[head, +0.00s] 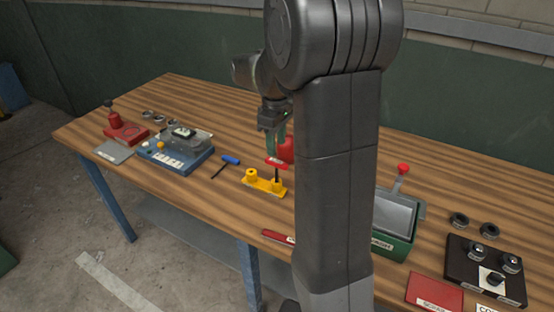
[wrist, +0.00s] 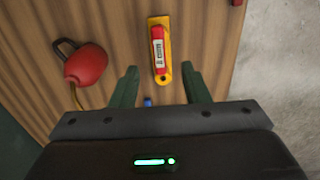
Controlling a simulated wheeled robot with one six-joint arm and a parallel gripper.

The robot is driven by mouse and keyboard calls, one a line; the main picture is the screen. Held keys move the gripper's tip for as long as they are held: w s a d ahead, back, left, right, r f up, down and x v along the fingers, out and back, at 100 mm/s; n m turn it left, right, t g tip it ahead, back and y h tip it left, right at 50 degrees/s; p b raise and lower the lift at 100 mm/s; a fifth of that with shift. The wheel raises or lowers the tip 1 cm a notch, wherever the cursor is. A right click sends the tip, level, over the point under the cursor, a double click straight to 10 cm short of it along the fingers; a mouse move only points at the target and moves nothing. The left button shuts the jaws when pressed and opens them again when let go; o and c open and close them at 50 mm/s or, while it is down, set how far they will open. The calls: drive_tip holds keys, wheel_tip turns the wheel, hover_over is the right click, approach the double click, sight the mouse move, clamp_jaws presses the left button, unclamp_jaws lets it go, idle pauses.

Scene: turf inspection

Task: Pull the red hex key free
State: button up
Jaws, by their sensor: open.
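The red hex key (head: 277,163) stands upright in the right post of a yellow two-post holder (head: 264,184), its red handle on top. In the wrist view the red handle (wrist: 158,48), with a white label, lies over the yellow holder (wrist: 163,21), just ahead of the fingertips. My gripper (head: 276,140) is above the handle in the head view. In the wrist view my gripper (wrist: 159,70) is open, with one green finger to each side and nothing between them.
A blue-handled hex key (head: 230,160) lies left of the holder; a bit of blue (wrist: 147,102) shows between my fingers. A red bulb (wrist: 86,66) lies close to the left. A blue device (head: 175,158) stands further left. My arm hides part of the wooden bench.

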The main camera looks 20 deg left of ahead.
sight(276, 166)
wheel_tip(276, 166, down, 10)
drive_tip(key=shift+f, duration=0.25)
clamp_jaws()
idle(0.3)
